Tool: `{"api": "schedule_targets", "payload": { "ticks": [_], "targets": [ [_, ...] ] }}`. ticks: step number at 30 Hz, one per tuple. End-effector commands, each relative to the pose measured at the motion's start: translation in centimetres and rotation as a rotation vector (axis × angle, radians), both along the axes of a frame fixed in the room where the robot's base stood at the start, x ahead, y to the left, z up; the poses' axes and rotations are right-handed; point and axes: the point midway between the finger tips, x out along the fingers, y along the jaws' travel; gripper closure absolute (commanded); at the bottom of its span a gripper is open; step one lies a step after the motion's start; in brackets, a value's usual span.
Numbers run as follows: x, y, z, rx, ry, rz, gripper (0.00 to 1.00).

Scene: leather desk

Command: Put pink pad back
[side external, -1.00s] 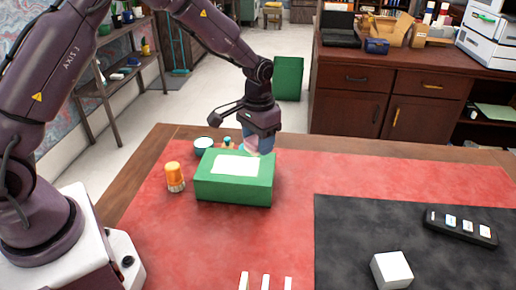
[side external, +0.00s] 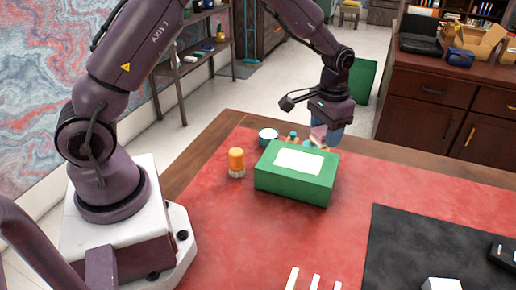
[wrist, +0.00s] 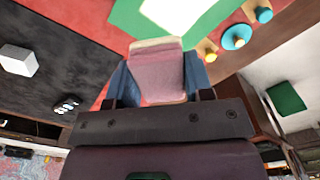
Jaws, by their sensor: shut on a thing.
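The pink pad (wrist: 158,72) is a small block with a pale cream edge. It sits between the blue fingers of my gripper (side external: 327,134), which is shut on it. In the side view the pad (side external: 318,134) is partly hidden by a finger. My gripper points down just behind the green box (side external: 292,187), near its right back edge. In the wrist view the green box (wrist: 127,18) lies beyond the pad. I cannot tell whether the pad touches the box or the desk.
Several small teal and yellow pieces (wrist: 235,37) stand behind the box. A white cube (side external: 442,284) and white strips (side external: 314,282) lie nearer. The red mat (side external: 270,235) has clear room in front.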

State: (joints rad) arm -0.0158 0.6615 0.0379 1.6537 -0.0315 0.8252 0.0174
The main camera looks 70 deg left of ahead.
Motion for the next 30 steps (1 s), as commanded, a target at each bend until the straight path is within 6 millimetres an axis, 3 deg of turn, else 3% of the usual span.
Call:
{"api": "schedule_targets", "payload": {
  "ticks": [4,8,14,18,24,30],
  "targets": [
    [0.0,3.0,1.0,0.002,-0.021,0.068,0.72],
    [-2.3,7.6,1.7,0.003,-0.015,0.179,0.72],
    [-9.6,14.7,1.7,0.0,0.0,0.401,0.72],
    [-16.6,17.6,0.9,-0.004,0.009,0.561,0.72],
    [-25.0,17.5,-0.6,-0.01,0.014,0.726,0.72],
    [-28.2,15.4,-2.0,-0.012,0.021,0.746,0.72]
  ]
}}
